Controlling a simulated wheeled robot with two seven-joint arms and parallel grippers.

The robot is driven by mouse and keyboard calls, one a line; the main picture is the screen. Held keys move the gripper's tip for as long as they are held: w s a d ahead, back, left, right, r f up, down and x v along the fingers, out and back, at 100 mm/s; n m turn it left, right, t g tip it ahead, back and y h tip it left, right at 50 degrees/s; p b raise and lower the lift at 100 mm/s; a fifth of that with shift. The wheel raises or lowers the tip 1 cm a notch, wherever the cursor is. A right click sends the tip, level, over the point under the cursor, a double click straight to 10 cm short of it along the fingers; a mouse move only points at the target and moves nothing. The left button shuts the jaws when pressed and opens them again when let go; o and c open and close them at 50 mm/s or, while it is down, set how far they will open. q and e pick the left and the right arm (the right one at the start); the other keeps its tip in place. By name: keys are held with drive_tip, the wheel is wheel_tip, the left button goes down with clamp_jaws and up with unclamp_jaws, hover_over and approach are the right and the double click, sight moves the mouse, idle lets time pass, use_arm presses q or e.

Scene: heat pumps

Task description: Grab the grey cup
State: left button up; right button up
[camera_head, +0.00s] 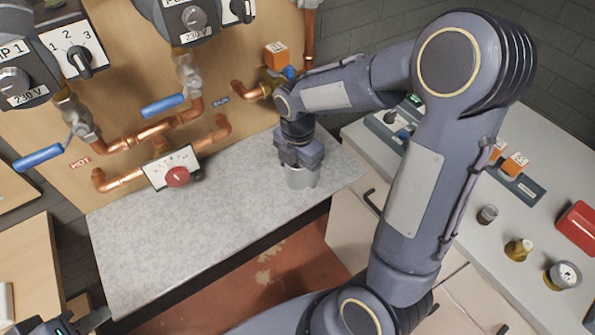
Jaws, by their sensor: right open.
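The grey cup (302,178) stands on the grey speckled counter, near its right end. My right gripper (301,164) reaches down onto it from above, with its dark body covering the cup's top. The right gripper is open at the cup, and its fingertips are hard to make out. I cannot tell whether the fingers touch the cup. Only a small dark part of my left gripper (75,322) shows at the bottom left edge, and its jaws cannot be made out.
The speckled counter (235,235) is clear left of the cup. Behind it, a wooden panel carries copper pipes (150,135), blue-handled valves and a red-knobbed dial (177,176). A side bench (470,230) at right holds small fittings, a gauge (565,275) and a red box (578,226).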

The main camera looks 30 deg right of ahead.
drive_tip(key=shift+f, duration=0.9)
drive_tip(key=shift+c, duration=0.5)
drive_tip(key=c, duration=1)
